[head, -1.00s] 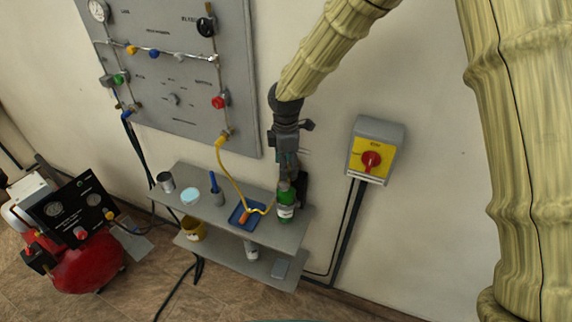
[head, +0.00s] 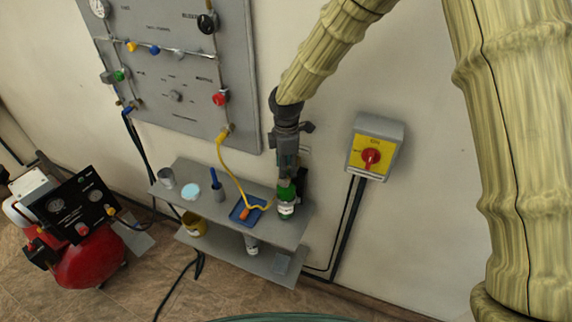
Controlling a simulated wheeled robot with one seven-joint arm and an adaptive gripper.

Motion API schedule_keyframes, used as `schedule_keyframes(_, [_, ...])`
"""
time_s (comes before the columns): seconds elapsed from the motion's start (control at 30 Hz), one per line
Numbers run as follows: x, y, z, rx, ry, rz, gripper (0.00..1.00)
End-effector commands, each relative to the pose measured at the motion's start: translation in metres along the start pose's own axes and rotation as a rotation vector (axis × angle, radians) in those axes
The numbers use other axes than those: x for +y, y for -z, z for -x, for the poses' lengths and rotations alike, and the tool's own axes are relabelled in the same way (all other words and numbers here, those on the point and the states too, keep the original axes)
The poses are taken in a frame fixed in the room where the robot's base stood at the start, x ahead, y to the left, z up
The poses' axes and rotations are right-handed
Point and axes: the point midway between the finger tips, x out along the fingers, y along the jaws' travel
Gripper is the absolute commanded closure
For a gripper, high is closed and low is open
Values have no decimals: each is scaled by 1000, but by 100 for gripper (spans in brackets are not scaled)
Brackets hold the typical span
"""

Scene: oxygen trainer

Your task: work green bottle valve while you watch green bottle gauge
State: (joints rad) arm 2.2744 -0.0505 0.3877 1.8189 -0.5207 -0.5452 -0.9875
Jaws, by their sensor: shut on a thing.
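The green bottle (head: 286,207), with a white label, stands upright at the right end of the upper grey shelf. My gripper (head: 287,177) points down over it, at the bottle's top, and is shut on what appears to be its valve. The fingers and the valve are too small and dark to make out apart. The bottle's gauge cannot be made out; the gripper and a dark shape behind the bottle crowd that spot.
A blue tray (head: 246,211) with an orange item and yellow hose lies left of the bottle. A yellow switch box (head: 372,151) is on the wall to the right. The grey panel (head: 185,70) hangs behind; a red compressor (head: 85,262) stands at left.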

Motion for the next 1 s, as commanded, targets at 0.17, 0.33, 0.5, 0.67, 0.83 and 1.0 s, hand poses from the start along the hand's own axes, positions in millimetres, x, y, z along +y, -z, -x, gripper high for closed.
schedule_keyframes(0.17, [0,0,0,-1,0,-37,90])
schedule_keyframes(0.33, [0,0,-1,-1,-1,-126,90])
schedule_keyframes(0.5, [1,0,-1,-1,-1,-248,90])
schedule_keyframes(0.67, [1,0,-1,-1,-1,-363,90])
schedule_keyframes(0.83, [1,0,0,-1,-2,-461,90])
schedule_keyframes(1.0, [1,0,0,-1,-2,-529,90])
